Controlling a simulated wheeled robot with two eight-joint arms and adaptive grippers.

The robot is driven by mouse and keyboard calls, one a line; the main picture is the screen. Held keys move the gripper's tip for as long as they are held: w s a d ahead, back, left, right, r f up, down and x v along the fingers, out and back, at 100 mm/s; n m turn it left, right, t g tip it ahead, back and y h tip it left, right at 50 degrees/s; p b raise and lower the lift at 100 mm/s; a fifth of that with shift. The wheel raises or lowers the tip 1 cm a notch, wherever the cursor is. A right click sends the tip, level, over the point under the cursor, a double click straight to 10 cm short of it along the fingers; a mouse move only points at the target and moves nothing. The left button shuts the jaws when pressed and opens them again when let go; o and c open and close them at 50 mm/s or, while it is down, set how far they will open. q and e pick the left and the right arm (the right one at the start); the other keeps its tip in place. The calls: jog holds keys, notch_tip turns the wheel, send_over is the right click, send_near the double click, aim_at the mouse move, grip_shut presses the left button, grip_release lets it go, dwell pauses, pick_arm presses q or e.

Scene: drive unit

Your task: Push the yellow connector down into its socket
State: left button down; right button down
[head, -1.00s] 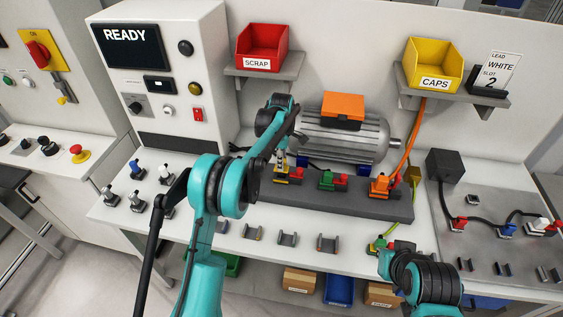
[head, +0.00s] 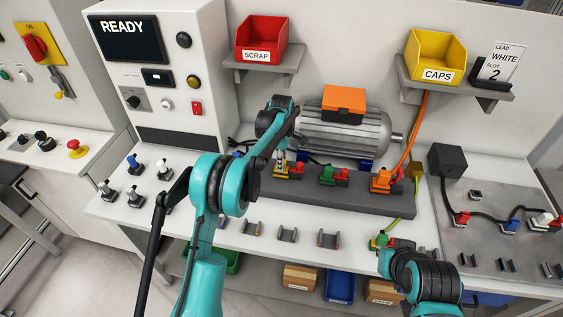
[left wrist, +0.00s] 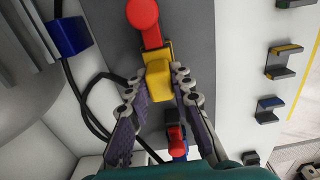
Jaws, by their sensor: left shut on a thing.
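The yellow connector (left wrist: 158,82) is between the two fingers of my left gripper (left wrist: 164,90) in the left wrist view. The gripper is shut on it. Its yellow socket (left wrist: 154,52) shows just beyond it, with a red part (left wrist: 142,14) above. In the head view the left gripper (head: 281,160) points down over the yellow socket (head: 290,177) at the left end of the grey base. Whether the connector is fully seated cannot be told.
A green-and-red connector (head: 333,176) and an orange one (head: 383,181) stand further right on the base. The motor (head: 345,132) is close behind. Empty clips (head: 288,235) line the front bench. A black cable (left wrist: 92,92) runs beside my gripper.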

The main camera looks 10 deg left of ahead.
pick_arm(q)
jog(key=shift+f, duration=0.15)
dwell(0.4)
jog(key=c, duration=1.3)
grip_release()
jog(key=shift+o, duration=0.2)
notch_tip(320, 180, up, 17)
jog(key=p, duration=0.4)
jog(key=shift+s, duration=0.1)
